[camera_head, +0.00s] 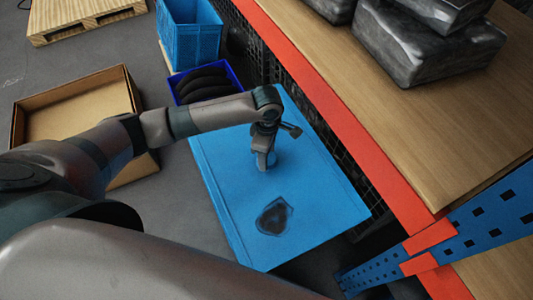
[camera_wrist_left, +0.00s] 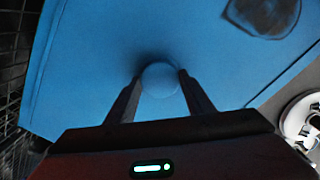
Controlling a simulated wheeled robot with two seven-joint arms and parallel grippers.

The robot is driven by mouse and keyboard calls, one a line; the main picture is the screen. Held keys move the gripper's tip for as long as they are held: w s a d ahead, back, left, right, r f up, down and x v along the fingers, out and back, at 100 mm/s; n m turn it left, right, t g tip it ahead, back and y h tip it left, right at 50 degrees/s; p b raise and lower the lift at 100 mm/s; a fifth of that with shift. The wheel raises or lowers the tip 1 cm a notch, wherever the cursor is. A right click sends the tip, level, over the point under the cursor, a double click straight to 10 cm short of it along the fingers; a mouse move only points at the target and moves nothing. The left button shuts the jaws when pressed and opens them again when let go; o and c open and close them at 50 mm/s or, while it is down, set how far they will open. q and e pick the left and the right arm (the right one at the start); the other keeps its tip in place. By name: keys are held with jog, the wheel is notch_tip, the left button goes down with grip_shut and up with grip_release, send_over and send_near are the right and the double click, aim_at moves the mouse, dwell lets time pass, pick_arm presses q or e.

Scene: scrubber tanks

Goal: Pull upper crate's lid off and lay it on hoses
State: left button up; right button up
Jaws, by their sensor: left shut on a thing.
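The lid (camera_head: 300,180) is a broad, flat blue panel with a dark patch near its front end. It fills most of the left wrist view (camera_wrist_left: 100,50), where a round blue knob (camera_wrist_left: 160,80) stands on it. My left gripper (camera_head: 264,163) reaches down to the lid, its two fingers (camera_wrist_left: 160,85) closed on opposite sides of the knob. Black hoses (camera_head: 205,83) lie in a small dark-blue crate (camera_head: 233,75) just behind the lid. The crate under the lid is mostly hidden, and I cannot tell whether the lid is lifted. My right gripper is not in view.
An orange-edged shelf (camera_head: 340,95) with grey wrapped bundles (camera_head: 425,45) runs along the right, beside dark mesh. A blue bin (camera_head: 190,35) stands behind the hoses. An open cardboard box (camera_head: 75,110) and a wooden pallet (camera_head: 85,15) are at the left. Grey floor lies between them.

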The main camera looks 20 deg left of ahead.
pick_arm(q)
jog(key=shift+r+p, duration=1.15)
jog(key=shift+p, duration=0.55)
dwell(1.9)
jog(key=shift+r+p, duration=2.4)
jog(key=shift+p, duration=1)
